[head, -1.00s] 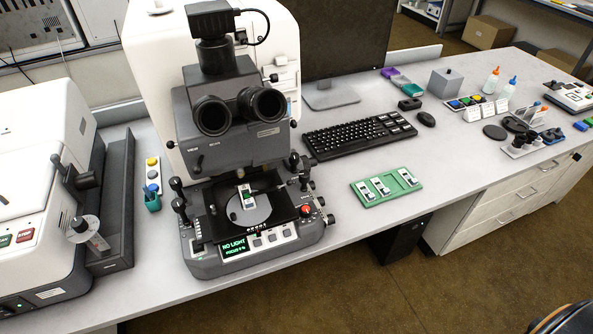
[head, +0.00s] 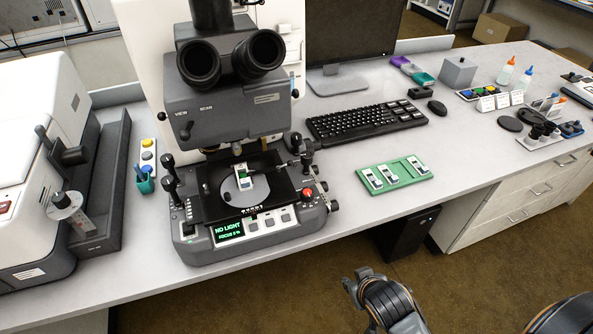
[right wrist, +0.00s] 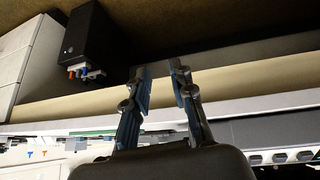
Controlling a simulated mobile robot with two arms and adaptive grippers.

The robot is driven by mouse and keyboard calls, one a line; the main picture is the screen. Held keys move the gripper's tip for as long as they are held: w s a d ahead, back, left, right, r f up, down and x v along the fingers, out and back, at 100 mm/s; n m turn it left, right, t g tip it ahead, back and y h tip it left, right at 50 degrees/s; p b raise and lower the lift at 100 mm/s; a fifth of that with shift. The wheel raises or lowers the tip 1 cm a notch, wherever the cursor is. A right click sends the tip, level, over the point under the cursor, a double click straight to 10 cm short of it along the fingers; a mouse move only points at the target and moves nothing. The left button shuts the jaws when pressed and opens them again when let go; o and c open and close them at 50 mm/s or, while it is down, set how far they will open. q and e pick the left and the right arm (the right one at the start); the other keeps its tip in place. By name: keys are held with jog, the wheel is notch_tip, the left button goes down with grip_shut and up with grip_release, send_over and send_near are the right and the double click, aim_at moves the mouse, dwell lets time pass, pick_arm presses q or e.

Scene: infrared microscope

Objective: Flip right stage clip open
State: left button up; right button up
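The microscope (head: 228,105) stands on the bench, with a black stage (head: 273,197) and a round grey plate (head: 258,193) at its front. My right gripper (head: 352,283) is low in front of the bench, well short of the stage. In the right wrist view its two fingers (right wrist: 161,73) stand apart with nothing between them. My left gripper is not in view.
A control panel (head: 229,230) reads NO LIGHT. Knobs (head: 308,194) and levers flank the stage. A green slide tray (head: 396,184) and keyboard (head: 365,122) lie to the right. A dark computer case (head: 407,233) stands beneath the bench. The bench front edge lies between my gripper and stage.

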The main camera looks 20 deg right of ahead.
jog(key=w+d+r+t+y, duration=0.25)
jog(key=w+r+t, duration=0.35)
jog(key=w+r, duration=0.35)
jog(key=w+d+r+t+y, duration=0.1)
jog(key=w+d+r+t, duration=0.2)
jog(key=w+r+t, duration=0.5)
jog(key=n+g+y+p, duration=0.1)
jog(key=n+g+y, duration=0.8)
jog(key=g+y, duration=0.3)
send_near(270, 169)
jog(key=shift+t+y, duration=0.35)
jog(key=shift+t, duration=0.35)
jog(key=w, duration=0.1)
jog(key=w+a, duration=0.2)
jog(key=w, duration=0.1)
jog(key=shift+w+a+f, duration=0.1)
jog(key=shift+a+f, duration=0.05)
jog(key=shift+f, duration=0.15)
jog(key=shift+c, duration=0.2)
